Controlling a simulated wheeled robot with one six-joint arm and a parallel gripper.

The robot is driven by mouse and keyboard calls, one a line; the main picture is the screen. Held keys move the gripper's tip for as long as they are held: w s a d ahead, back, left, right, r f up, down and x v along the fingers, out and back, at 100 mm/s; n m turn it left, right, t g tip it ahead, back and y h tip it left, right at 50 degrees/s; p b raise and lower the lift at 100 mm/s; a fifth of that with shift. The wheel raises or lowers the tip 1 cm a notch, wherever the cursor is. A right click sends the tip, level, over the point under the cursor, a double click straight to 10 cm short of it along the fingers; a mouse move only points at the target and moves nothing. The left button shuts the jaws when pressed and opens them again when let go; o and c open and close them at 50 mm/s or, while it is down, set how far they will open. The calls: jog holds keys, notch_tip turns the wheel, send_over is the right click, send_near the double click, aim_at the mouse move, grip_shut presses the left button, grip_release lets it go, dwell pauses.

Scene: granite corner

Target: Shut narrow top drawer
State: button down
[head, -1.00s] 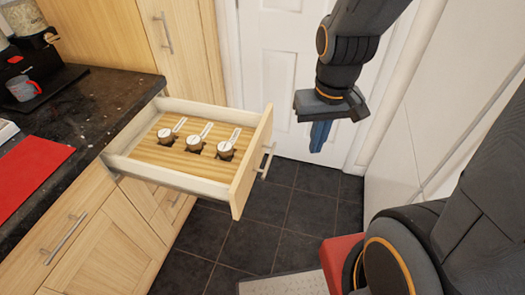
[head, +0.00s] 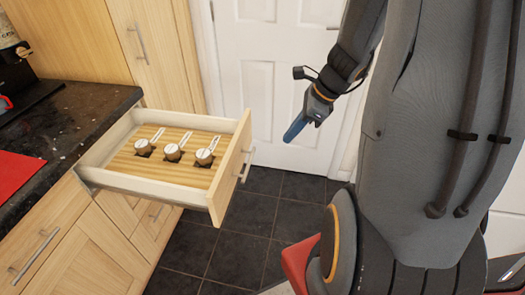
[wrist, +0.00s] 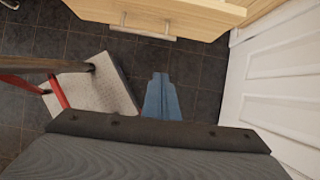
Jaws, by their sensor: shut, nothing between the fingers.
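The narrow top drawer (head: 206,194) is pulled far out from under the dark worktop in the head view. Its light wood front has a silver bar handle (head: 247,165) facing right. Several measuring scoops with short handles (head: 172,152) lie in its wooden insert. My gripper (head: 294,129) is to the right of the drawer front, apart from it, its blue fingers shut and empty, pointing down and left. In the wrist view the blue fingers (wrist: 161,98) are together, with the drawer front and handle (wrist: 148,33) beyond them at the top.
The black worktop (head: 60,130) with a red mat (head: 15,172) is at the left. A tall wooden cabinet (head: 150,45) and a white door (head: 270,70) stand behind. Dark tiled floor (head: 265,215) is clear beside the drawer. A pale step with red legs (wrist: 95,92) stands on the floor.

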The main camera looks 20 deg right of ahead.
jog(key=w+a+f, duration=0.5)
jog(key=a+f, duration=0.1)
jog(key=f, duration=0.2)
jog(key=shift+a, duration=0.25)
jog(key=shift+w+a, duration=0.1)
dwell(0.3)
